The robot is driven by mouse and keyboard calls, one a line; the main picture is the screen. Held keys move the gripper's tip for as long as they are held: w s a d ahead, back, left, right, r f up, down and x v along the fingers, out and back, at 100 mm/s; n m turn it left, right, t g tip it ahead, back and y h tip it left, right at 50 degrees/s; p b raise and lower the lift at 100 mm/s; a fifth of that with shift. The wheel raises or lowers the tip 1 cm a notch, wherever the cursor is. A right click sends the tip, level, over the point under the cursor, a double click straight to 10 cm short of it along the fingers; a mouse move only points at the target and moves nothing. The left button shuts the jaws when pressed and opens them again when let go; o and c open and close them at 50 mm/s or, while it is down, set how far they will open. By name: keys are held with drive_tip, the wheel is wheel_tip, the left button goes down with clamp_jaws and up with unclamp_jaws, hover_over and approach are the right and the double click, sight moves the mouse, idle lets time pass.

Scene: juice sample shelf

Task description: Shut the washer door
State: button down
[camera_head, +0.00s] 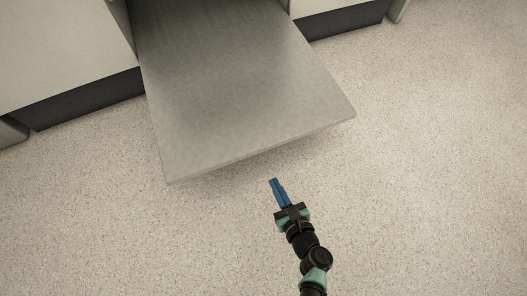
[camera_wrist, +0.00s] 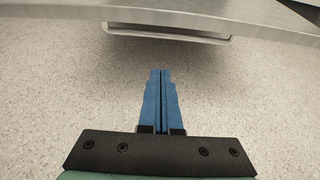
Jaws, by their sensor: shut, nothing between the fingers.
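The washer door (camera_head: 240,80) is a grey metal panel, folded down open and sticking out from the cabinet front. In the wrist view its front edge (camera_wrist: 230,28) crosses the top, with a bar-like handle (camera_wrist: 165,33) below it. My gripper (camera_head: 273,181) has blue fingers, is shut and empty, and is in front of the door's outer edge, apart from it in the picture. The shut fingers also show in the wrist view (camera_wrist: 160,72), pointing toward the handle with a gap between. The inside of the washer is out of view.
Pale cabinets (camera_head: 60,50) with dark bases (camera_head: 85,100) stand on both sides of the door. The speckled floor (camera_head: 430,190) around my arm and in front of the door is clear.

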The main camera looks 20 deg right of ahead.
drive_tip(key=b+x, duration=0.5)
drive_tip(key=x, duration=0.5)
drive_tip(key=shift+w+d+r+p, duration=0.1)
drive_tip(key=shift+r+p, duration=0.85)
drive_tip(key=shift+r, duration=1.15)
drive_tip(key=shift+r, duration=0.1)
